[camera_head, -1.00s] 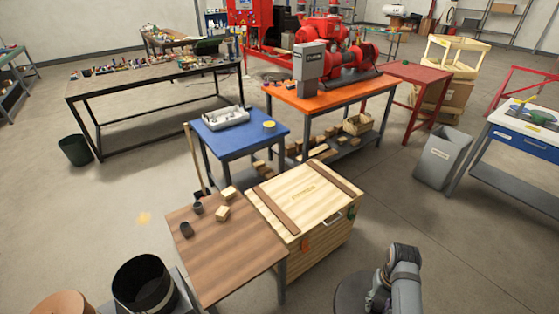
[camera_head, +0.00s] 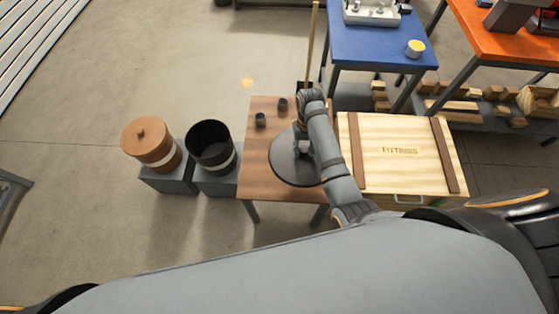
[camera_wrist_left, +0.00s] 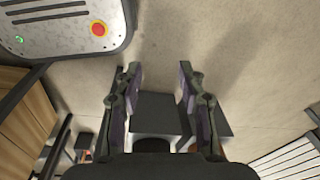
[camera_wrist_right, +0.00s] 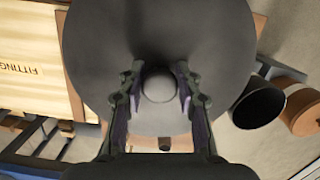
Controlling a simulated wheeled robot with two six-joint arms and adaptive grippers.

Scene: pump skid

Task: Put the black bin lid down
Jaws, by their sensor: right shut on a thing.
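The black bin lid (camera_head: 290,168) is a dark round disc with a knob (camera_wrist_right: 158,86). My right gripper (camera_head: 300,143) is shut on that knob, with one finger on each side in the right wrist view (camera_wrist_right: 155,80). In the head view the lid appears over the brown table; any gap below it cannot be judged. The open black bin (camera_head: 210,152) stands on a grey block left of the table, apart from the lid. My left gripper (camera_wrist_left: 160,85) is open and empty, with floor and grey blocks beyond its fingers.
The brown table (camera_head: 262,108) carries two small dark cups (camera_head: 260,120). The wooden crate (camera_head: 385,155) stands right of it. A brown lidded bin (camera_head: 150,145) stands left of the black bin. The blue table (camera_head: 380,45) is behind.

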